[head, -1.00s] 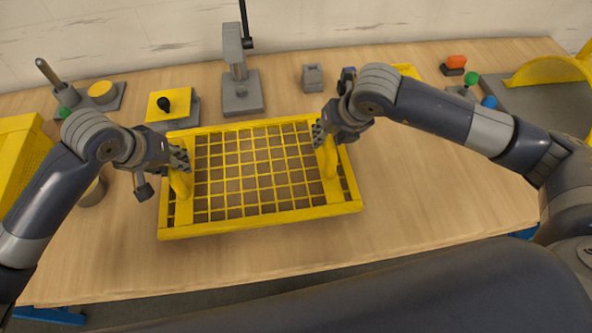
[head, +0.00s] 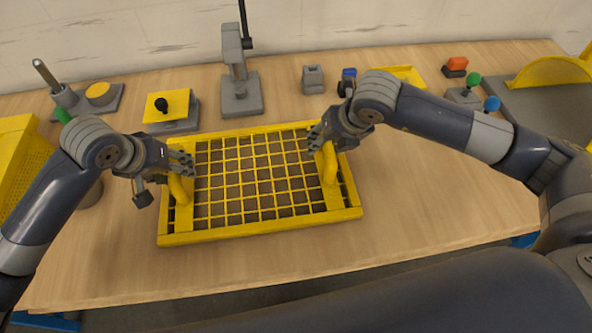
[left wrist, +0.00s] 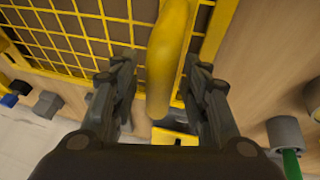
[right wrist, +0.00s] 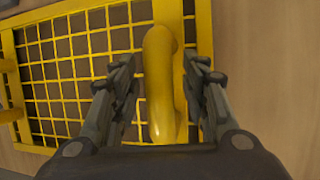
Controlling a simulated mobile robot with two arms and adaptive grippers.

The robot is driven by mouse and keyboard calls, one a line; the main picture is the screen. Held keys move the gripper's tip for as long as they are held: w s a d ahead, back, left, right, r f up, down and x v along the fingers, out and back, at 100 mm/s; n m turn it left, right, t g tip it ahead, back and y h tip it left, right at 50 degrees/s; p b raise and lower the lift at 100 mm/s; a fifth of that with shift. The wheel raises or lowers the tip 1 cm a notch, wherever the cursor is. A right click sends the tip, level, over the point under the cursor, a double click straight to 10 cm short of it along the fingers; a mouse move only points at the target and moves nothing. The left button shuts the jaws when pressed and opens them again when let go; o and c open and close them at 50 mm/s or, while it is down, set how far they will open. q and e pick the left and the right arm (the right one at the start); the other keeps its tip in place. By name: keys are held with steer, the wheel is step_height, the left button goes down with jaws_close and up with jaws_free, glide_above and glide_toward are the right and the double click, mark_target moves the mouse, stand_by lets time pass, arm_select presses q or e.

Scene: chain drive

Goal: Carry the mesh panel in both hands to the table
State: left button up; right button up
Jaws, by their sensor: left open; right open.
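The yellow mesh panel (head: 262,228) lies flat on the wooden table (head: 430,205), with an upright handle at each end. My left gripper (head: 182,164) is open at the left handle (head: 180,190). In the left wrist view this handle (left wrist: 168,60) stands between the open fingers. My right gripper (head: 320,138) is open at the right handle (head: 330,163). In the right wrist view that handle (right wrist: 160,85) stands between the open fingers. Contact between fingers and handles cannot be told.
Behind the panel stand a grey stand (head: 240,85), a yellow-topped block (head: 168,105) and a small grey block (head: 313,79). A yellow perforated bin (head: 18,165) is at the left. Red, green and blue knobs (head: 473,80) are at the back right. The table's front strip is clear.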

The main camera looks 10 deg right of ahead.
arm_select(q)
steer(key=v, duration=1.1)
steer(key=shift+s+r, duration=0.15)
steer(key=shift+r, duration=0.2)
arm_select(e)
steer(key=v, duration=1.2)
arm_select(q)
steer(key=shift+a, duration=0.1)
